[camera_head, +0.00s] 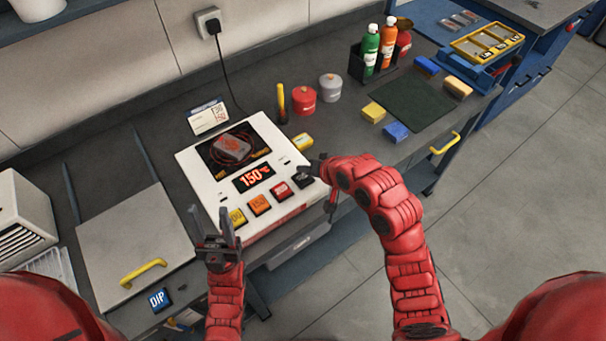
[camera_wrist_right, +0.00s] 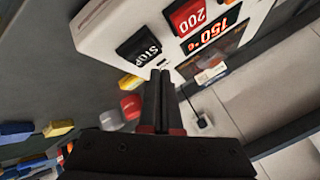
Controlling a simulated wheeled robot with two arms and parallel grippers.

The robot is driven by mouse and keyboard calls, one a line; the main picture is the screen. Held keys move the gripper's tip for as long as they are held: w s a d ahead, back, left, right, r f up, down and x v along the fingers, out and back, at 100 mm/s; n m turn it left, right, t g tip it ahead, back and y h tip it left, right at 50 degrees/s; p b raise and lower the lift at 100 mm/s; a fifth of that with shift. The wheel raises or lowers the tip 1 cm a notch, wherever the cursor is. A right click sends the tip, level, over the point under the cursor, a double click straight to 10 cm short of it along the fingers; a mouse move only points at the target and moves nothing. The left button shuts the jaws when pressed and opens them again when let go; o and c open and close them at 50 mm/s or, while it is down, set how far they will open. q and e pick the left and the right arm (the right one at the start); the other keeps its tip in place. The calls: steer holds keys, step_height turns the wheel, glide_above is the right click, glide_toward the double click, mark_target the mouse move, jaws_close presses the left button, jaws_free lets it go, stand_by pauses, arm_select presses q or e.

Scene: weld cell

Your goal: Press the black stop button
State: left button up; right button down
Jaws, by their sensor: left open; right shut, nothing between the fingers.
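The black stop button (camera_head: 302,180) is at the right end of the button row on the white control unit (camera_head: 190,157). In the right wrist view the button, marked STOP (camera_wrist_right: 138,43), is just above and left of my right fingertips. My right gripper (camera_head: 311,169) is shut and empty beside the button; its fingers also show in the wrist view (camera_wrist_right: 160,77). I cannot tell whether they touch the button. My left gripper (camera_head: 211,226) is open and empty at the front left of the unit, near the yellow button.
Yellow (camera_head: 237,217), orange (camera_head: 259,204) and red (camera_head: 282,190) buttons line the unit's front, below a display (camera_head: 253,177) reading 150°C. Red (camera_head: 304,99) and grey (camera_head: 330,87) pots stand behind right. A lidded panel (camera_head: 130,235) lies left.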

mark_target(305, 180)
steer(key=shift+r+p, duration=0.95)
steer(key=shift+r, duration=1.25)
steer(key=shift+f, duration=0.1)
